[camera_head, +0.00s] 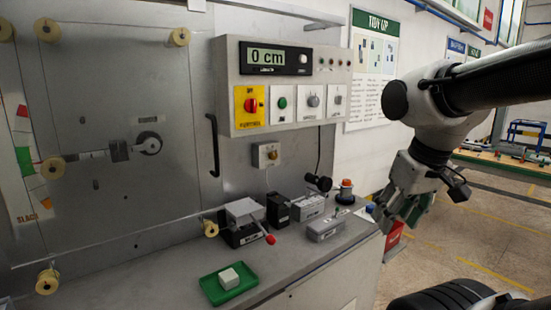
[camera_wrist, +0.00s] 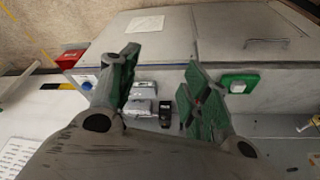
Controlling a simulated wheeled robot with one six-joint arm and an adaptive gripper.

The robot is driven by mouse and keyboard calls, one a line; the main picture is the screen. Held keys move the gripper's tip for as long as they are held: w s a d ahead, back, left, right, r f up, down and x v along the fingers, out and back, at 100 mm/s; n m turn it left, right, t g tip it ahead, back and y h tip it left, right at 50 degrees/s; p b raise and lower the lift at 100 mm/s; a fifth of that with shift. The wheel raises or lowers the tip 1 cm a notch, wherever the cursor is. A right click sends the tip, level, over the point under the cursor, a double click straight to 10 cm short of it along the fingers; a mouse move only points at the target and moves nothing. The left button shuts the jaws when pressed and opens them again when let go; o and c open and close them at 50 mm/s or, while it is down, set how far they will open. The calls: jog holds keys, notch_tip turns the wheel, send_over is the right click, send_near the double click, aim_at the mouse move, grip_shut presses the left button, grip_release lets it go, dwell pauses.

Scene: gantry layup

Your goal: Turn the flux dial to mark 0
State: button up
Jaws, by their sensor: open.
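No dial's label is readable as flux, so I cannot tell for sure which one is the flux dial. The grey control box (camera_head: 227,75) carries a round grey knob (camera_head: 313,101) and another small switch (camera_head: 337,100), beside a red rotary switch (camera_head: 252,105) on a yellow plate and a green button (camera_head: 282,103). My gripper (camera_head: 403,207) hangs right of the bench, below and right of the control box, apart from everything. In the wrist view its two green-padded fingers (camera_wrist: 165,90) stand wide apart and empty. The control box is not clearly seen there.
On the bench (camera_head: 290,270) stand a green tray (camera_head: 208,288) with a white block (camera_head: 229,278), a red-handled clamp block (camera_head: 243,218), small grey boxes (camera_head: 326,230) and an orange-topped round pot (camera_head: 345,192). A red bin (camera_head: 393,240) is beside the bench.

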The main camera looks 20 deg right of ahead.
jog(key=w+f+t, duration=0.1)
jog(key=w+f, duration=0.4)
jog(key=w, duration=0.3)
jog(key=w+a+f+n, duration=0.1)
jog(key=w+f, duration=0.4)
jog(key=w, duration=0.3)
jog(key=w+f+t, duration=0.1)
jog(key=w+f, duration=0.5)
jog(key=w, duration=0.2)
jog(key=shift+a+t, duration=0.2)
jog(key=shift+t, duration=0.1)
jog(key=w+a+t+y, duration=0.1)
jog(key=w, duration=0.1)
jog(key=w+a+r+t, duration=0.1)
jog(key=w, duration=0.2)
jog(key=w+a+r+n+t+y, duration=0.1)
jog(key=w+a+t, duration=0.1)
jog(key=w, duration=0.1)
jog(key=shift+y, duration=0.3)
notch_tip(320, 180, up, 3)
jog(key=w+a+t+y, duration=0.1)
jog(key=w+a+t, duration=0.1)
jog(key=t+y, duration=0.3)
jog(key=t, duration=0.1)
send_near(275, 157)
jog(key=w, duration=0.1)
jog(key=x, duration=0.8)
jog(key=shift+a, duration=0.25)
